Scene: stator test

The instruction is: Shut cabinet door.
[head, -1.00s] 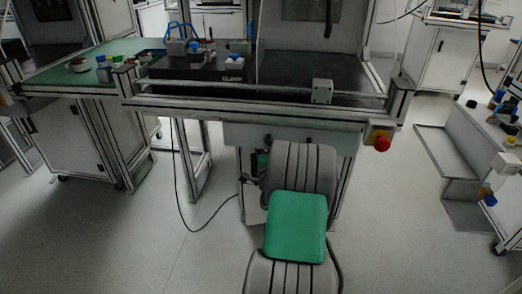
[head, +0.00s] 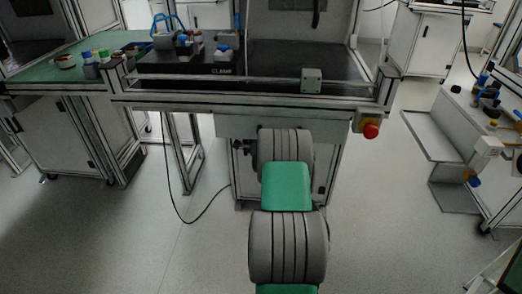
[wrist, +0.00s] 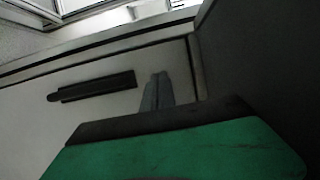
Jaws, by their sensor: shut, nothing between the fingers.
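A grey cabinet (head: 325,165) stands under the middle workbench in the head view, mostly behind my arm. In the wrist view a light panel (wrist: 60,125) with a dark bar handle (wrist: 97,86) fills the left and middle; it looks like the cabinet door. My gripper (wrist: 158,80) is shut and empty, just right of the handle and apart from it. I cannot tell whether its tips touch the panel. My gripper is hidden behind my arm in the head view. How far the door stands open cannot be told.
The workbench (head: 250,100) overhangs the cabinet, with a red stop button (head: 370,130) at its right corner. A black cable (head: 190,215) lies on the floor at left. A grey step (head: 440,140) stands at right. The floor between is free.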

